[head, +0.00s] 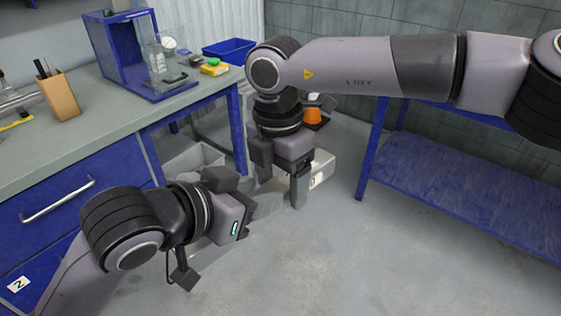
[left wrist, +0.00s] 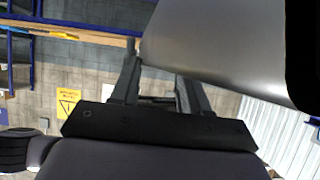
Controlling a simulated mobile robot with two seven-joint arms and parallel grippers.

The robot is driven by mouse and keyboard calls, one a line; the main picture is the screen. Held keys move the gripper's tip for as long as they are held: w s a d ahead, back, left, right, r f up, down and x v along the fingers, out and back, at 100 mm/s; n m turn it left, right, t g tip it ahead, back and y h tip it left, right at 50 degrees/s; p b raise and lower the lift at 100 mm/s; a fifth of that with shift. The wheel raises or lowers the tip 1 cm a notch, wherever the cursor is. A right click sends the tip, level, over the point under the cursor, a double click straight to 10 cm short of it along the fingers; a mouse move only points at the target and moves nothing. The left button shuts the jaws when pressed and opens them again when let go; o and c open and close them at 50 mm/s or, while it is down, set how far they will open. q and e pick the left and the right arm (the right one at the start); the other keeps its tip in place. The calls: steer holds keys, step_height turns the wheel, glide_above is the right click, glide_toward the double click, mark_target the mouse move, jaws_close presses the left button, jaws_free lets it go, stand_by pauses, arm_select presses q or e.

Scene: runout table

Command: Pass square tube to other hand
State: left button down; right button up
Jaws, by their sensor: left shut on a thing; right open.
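My left gripper (head: 240,196) reaches in from the left, low in the head view, shut on the square tube. The square tube (head: 264,204) is a pale grey piece beside the left gripper, mostly hidden behind it and hard to tell from the floor. My right gripper (head: 281,178) points down just beyond the left gripper, fingers apart. I cannot tell whether its fingers touch the tube.
A workbench (head: 110,112) with a blue frame stands at the left, carrying a pen holder (head: 61,98) and a blue bin (head: 229,49). A blue shelf (head: 470,180) stands at the right. A pale crate (head: 322,170) lies behind the right gripper. The floor in front is clear.

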arm_select(q)
steer(key=shift+r, duration=0.1)
arm_select(e)
steer(key=shift+f, duration=0.2)
steer(key=c, duration=1.3)
arm_select(q)
steer(key=shift+c, duration=2.4)
jaws_free()
arm_select(e)
steer(key=shift+r, duration=0.1)
arm_select(q)
steer(key=shift+a, duration=0.1)
